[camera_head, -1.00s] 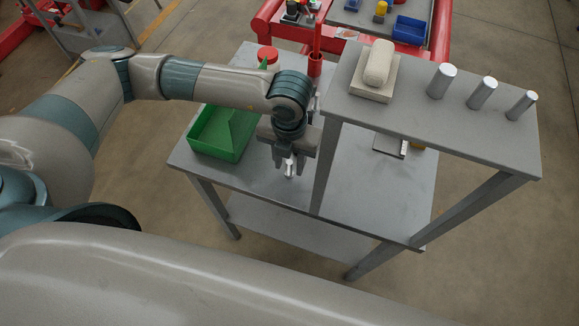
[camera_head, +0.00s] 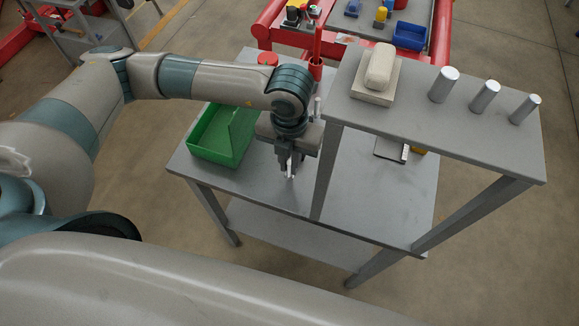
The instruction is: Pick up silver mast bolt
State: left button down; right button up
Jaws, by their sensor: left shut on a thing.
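The silver mast bolt (camera_head: 290,175) is a small bright piece low between the fingertips of my left gripper, over the grey table top (camera_head: 262,190). My left gripper (camera_head: 291,168) points down and is shut on the bolt. The fingers hide most of the bolt. I cannot tell whether its lower end touches the table. My right gripper is not in view.
A green open bin (camera_head: 222,140) stands left of the gripper. A raised grey shelf (camera_head: 420,112) on the right carries a pale rounded block (camera_head: 380,66) and three silver cylinders (camera_head: 485,97). A red-lidded container (camera_head: 268,59) stands behind my wrist.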

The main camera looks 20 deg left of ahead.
aim_at(289, 162)
pick_arm(q)
notch_tip(289, 162, up, 6)
jog(key=shift+r+b, duration=0.25)
jog(key=shift+b, duration=0.8)
jog(key=shift+r, duration=0.65)
